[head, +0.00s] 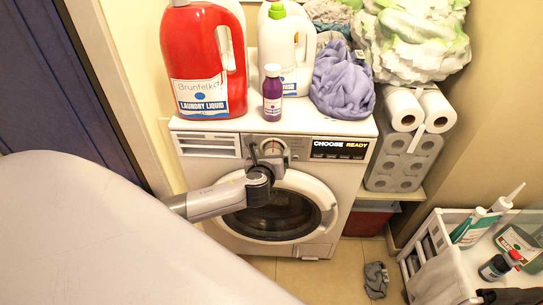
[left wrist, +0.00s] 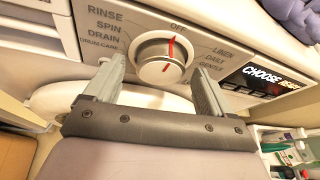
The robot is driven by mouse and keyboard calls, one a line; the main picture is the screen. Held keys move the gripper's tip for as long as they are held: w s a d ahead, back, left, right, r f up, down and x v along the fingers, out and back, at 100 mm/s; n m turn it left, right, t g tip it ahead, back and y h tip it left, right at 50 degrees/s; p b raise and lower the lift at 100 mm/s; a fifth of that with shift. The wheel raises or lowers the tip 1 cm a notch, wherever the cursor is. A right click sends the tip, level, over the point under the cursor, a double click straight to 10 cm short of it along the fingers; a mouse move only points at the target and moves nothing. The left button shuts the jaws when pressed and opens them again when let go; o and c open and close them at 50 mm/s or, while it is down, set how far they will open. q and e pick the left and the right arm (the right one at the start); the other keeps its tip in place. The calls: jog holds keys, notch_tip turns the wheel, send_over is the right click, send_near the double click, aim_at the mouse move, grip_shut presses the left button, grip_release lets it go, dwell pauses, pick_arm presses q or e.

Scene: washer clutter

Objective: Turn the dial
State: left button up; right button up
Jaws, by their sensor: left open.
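The washing machine's dial (left wrist: 160,60) is a round silver-white knob with a red line, on the front panel. The line points up near the word OFF. In the head view the dial (head: 272,148) is partly hidden by my left gripper (head: 268,158). In the left wrist view my left gripper (left wrist: 160,80) is open, with one finger on each side of the dial. I cannot tell whether the fingers touch it. The washing machine (head: 335,170) is white, with its round door closed below the panel. My right gripper is not in view.
A red laundry bottle (head: 190,60), a white bottle (head: 292,50), a small purple bottle (head: 272,95) and purple cloth (head: 343,85) stand on the washer. Paper rolls (head: 405,110) are at right. A grey cloth (head: 376,280) lies on the floor near a white cart (head: 440,270).

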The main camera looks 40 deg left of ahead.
pick_arm(q)
jog(key=shift+w+a+f, duration=0.1)
jog(key=shift+w+f, duration=0.05)
jog(key=shift+w, duration=0.1)
jog(key=c, duration=1.1)
jog(key=shift+o, duration=0.2)
